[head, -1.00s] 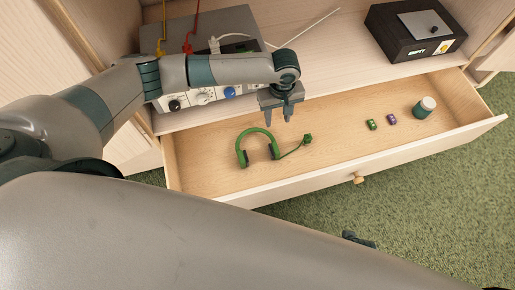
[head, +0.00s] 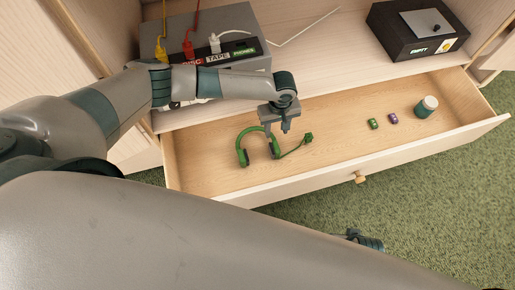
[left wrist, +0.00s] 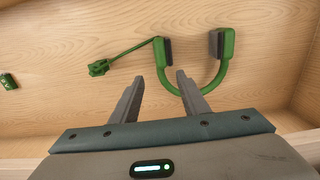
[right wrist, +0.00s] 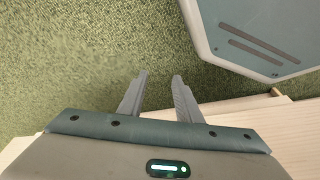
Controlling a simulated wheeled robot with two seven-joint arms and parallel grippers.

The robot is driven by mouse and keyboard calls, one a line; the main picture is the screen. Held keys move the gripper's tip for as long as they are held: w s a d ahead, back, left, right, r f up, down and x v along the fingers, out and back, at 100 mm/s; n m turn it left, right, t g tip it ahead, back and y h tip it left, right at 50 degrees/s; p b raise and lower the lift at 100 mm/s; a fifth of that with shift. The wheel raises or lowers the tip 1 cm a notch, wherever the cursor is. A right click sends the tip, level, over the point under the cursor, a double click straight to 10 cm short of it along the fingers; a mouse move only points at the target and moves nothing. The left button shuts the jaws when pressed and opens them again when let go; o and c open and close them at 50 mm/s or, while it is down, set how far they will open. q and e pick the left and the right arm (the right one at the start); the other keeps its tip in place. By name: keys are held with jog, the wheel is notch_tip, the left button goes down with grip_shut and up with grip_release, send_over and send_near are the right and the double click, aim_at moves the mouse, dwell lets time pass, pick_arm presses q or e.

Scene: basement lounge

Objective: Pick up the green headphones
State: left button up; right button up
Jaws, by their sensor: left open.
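The green headphones (head: 242,142) lie in the open drawer, toward its left end, with a cord running right to a green plug (head: 308,137). In the left wrist view the headband (left wrist: 213,85) curves just ahead and right of the fingers, and the plug (left wrist: 98,68) is at the left. My left gripper (head: 277,130) is open and empty, above the headphones near their right ear cup. The gripper covers part of the headband in the head view. My right gripper (right wrist: 157,78) is apart from the drawer's contents, over green carpet, its fingers spread and empty.
The drawer (head: 330,175) also holds a small green item (head: 374,124), a purple one (head: 393,118) and a teal jar (head: 426,107) at right. A grey device (head: 235,20) with cables and a black box (head: 415,30) stand on the shelf behind. The drawer's middle is clear.

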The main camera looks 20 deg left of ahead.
aim_at(275, 141)
pick_arm(q)
jog(key=shift+f, duration=1.65)
pick_arm(e)
jog(key=shift+r, duration=0.75)
pick_arm(q)
jog(key=shift+s+f, duration=0.15)
jog(key=shift+f, duration=0.45)
jog(key=f+b, duration=0.1)
jog(key=f, duration=0.2)
jog(key=shift+s, duration=0.2)
jog(key=shift+f, duration=0.5)
pick_arm(e)
jog(key=shift+v, duration=1.25)
jog(key=shift+w+a, duration=0.1)
jog(key=shift+w, duration=0.05)
pick_arm(q)
grip_shut()
